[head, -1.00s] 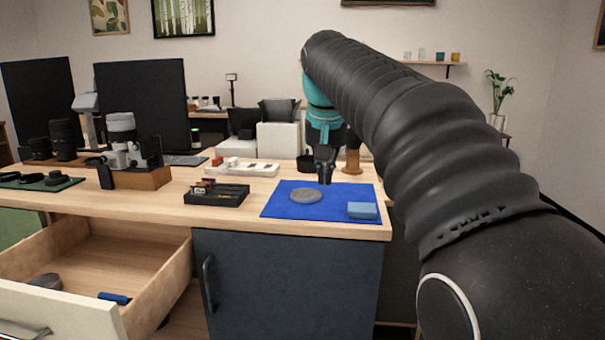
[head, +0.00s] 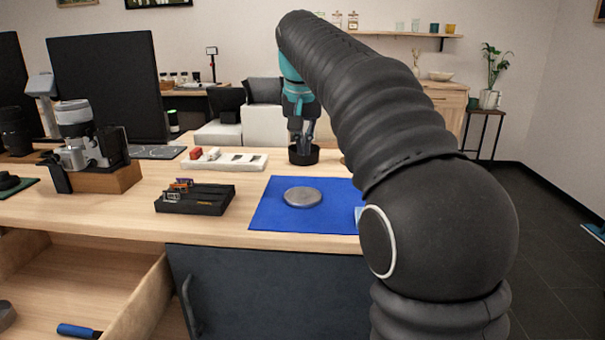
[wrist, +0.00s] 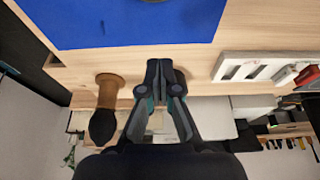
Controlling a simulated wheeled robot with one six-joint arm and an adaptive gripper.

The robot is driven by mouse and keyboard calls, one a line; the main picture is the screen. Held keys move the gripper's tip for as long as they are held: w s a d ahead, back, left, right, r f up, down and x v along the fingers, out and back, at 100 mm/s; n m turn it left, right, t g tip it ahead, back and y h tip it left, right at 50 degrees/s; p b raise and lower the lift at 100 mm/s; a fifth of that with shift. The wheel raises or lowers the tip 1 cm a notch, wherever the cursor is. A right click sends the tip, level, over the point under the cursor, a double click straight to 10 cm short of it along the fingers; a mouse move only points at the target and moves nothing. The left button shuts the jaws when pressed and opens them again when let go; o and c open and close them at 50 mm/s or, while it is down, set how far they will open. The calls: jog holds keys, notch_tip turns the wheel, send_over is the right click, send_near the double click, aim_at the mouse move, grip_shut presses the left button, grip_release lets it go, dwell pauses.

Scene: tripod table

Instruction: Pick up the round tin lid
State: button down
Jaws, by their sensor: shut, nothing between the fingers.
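The round tin lid (head: 303,197) is a flat grey disc lying on the blue mat (head: 270,218), left of the mat's middle in the head view. My gripper (head: 302,138) is shut and empty, with its fingers pointing down beyond the mat's back edge. In the picture it overlaps the round black cup (head: 304,156); I cannot tell its height above it. The wrist view shows the closed fingertips (wrist: 160,68) below the mat (wrist: 90,25). Only a dark sliver shows at that view's top edge, and I cannot tell if it is the lid.
A black tray with small items (head: 195,203) stands left of the mat. A white slotted tray (head: 225,162) is behind it. A wooden-handled thing (wrist: 108,90) stands near my gripper in the wrist view. My arm hides the mat's right side. An open drawer (head: 90,285) juts out front left.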

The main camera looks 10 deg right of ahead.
aim_at(305, 179)
jog(key=x, duration=0.6)
jog(key=shift+f, duration=0.3)
jog(key=shift+s+f, duration=0.15)
jog(key=shift+f, duration=0.05)
jog(key=shift+s+a, duration=0.3)
jog(key=shift+s, duration=0.5)
jog(key=shift+s+a, duration=0.3)
jog(key=shift+s, duration=0.55)
